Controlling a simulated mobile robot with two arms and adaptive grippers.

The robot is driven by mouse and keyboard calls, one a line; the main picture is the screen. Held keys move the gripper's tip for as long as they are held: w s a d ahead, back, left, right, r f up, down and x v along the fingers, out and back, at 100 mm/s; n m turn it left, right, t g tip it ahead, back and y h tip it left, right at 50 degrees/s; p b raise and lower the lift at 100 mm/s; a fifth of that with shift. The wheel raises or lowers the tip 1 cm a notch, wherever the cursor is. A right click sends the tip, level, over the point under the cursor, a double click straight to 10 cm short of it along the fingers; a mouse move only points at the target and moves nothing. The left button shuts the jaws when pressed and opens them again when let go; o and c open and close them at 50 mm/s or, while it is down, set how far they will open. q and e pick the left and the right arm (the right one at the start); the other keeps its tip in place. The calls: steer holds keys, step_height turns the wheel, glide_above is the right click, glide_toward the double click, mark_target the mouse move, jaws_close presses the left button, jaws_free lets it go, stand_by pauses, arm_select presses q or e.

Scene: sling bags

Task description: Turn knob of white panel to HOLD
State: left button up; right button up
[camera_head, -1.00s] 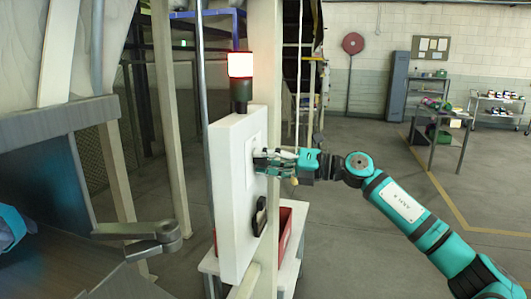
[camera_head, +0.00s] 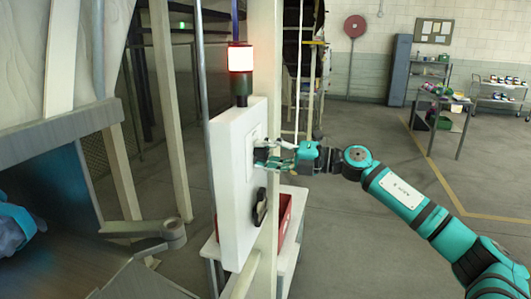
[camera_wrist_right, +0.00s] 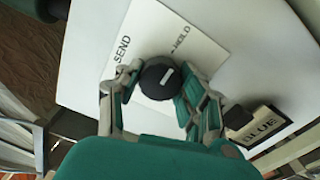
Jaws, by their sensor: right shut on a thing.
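The white panel (camera_head: 236,185) stands upright left of centre in the head view. Its black round knob (camera_wrist_right: 153,86) shows in the wrist view, on a pale plate (camera_wrist_right: 197,60) lettered SEND and HOLD. A short white mark on the knob slants toward the upper right, roughly to the HOLD side; I cannot tell whether it lines up exactly. My right gripper (camera_head: 268,157) is at the panel's face. In the wrist view its fingers (camera_wrist_right: 158,82) are shut on the knob from both sides. In the head view the fingers largely hide the knob. My left gripper is not in view.
A lit lamp (camera_head: 240,58) tops the panel. A black part (camera_head: 259,207) sits lower on its face; a BLUE label (camera_wrist_right: 262,125) shows in the wrist view. A post stands beside the panel, with a red bin (camera_head: 285,215) behind. The floor to the right is open.

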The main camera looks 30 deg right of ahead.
steer(key=o, duration=1.2)
steer(key=shift+c, duration=0.2)
steer(key=shift+d, duration=0.1)
steer(key=v, duration=1.2)
